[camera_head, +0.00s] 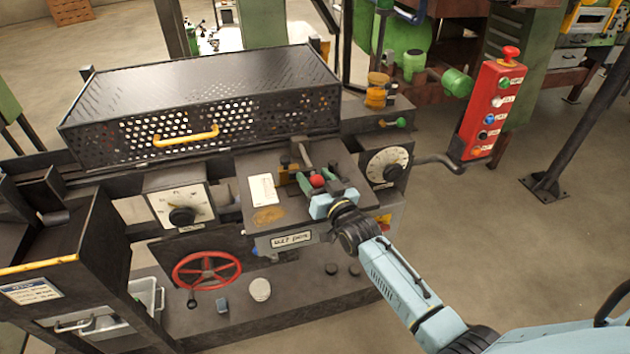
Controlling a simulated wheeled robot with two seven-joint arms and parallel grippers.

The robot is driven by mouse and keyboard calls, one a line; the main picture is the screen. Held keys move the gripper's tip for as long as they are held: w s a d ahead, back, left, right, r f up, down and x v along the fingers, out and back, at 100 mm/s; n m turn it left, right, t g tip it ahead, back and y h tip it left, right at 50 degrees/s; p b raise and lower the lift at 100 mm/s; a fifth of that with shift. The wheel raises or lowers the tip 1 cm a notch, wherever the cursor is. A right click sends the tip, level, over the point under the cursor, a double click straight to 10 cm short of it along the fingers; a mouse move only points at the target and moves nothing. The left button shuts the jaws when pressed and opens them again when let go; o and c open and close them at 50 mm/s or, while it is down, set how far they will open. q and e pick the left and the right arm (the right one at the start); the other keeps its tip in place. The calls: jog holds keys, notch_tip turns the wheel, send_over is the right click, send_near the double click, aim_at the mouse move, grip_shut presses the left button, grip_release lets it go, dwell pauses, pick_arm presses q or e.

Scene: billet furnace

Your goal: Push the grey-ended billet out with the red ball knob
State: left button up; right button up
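The red ball knob (317,180) sits on top of the dark machine table (270,222), near its right side. My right gripper (319,187) comes in from the lower right. Its two fingers stand apart on either side of the knob, with the knob between them; a firm touch cannot be made out. A short grey bar (303,153) lies just behind the knob. I cannot make out a grey-ended billet; the perforated dark cover (200,100) with a yellow handle (186,136) hides the space under it. My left gripper is not in view.
Two dial boxes, left (181,207) and right (387,165), flank the machine table. A red handwheel (207,270) is below. A red button post (492,110) and a dark crank (437,162) stand to the right. A dark bin (60,265) is at left.

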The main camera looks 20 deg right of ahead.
jog(key=shift+s+a, duration=0.15)
jog(key=shift+s, duration=0.4)
jog(key=s+d, duration=0.1)
jog(key=s, duration=1.1)
jog(key=shift+s, duration=0.25)
